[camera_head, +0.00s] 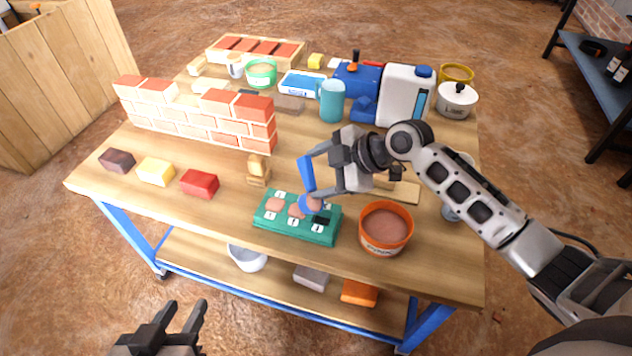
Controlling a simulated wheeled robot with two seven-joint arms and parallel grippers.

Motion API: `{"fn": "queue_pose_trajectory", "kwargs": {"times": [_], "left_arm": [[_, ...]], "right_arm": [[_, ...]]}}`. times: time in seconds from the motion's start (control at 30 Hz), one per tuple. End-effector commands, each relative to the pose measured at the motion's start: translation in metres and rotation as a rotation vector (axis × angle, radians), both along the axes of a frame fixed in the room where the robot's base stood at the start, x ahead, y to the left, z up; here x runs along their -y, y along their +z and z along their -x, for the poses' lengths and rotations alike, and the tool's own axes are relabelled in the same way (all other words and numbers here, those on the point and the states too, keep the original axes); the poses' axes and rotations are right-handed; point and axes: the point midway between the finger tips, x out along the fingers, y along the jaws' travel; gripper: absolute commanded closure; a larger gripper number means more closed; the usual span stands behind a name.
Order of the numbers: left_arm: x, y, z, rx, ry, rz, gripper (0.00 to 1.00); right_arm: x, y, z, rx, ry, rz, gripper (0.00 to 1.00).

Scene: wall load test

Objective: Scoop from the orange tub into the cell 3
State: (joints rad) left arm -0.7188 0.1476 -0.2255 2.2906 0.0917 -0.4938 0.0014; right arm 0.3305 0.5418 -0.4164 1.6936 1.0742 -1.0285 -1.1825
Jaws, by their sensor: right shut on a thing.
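The orange tub (386,228), filled with reddish-brown powder, stands at the table's front right. The green tray (310,237) lies left of it, with small white number labels too small to read surely. Its left and middle cells hold reddish-brown material; a right-hand cell (321,219) looks dark. My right gripper (318,170) is shut on the upright blue handle of a scoop (306,176). The scoop's bowl, with reddish-brown material in it, is over the tray's right half and hides part of it. My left gripper (180,325) is open and empty, off the table's front left.
A brick wall (197,122) stands at the back left, with loose coloured blocks (199,183) in front. A tan wooden piece (258,170) stands behind the tray. A teal mug (331,101), white canister (405,96) and white pot (456,101) stand behind my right arm.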

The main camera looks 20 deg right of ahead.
Motion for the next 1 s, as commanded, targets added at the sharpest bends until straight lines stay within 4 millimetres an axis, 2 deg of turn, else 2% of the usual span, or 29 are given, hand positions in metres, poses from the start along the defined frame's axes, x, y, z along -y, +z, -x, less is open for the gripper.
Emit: {"fn": "queue_pose_trajectory", "kwargs": {"times": [0.1,1.0], "left_arm": [[0.002,-0.014,-0.001,-0.005,-0.008,0.000,0.64],[0.020,-0.091,-0.007,-0.141,-0.066,0.013,0.64]], "right_arm": [[0.002,-0.004,0.001,0.029,0.000,-0.030,0.52],[0.008,-0.003,0.007,0.141,0.000,-0.156,0.52]]}}
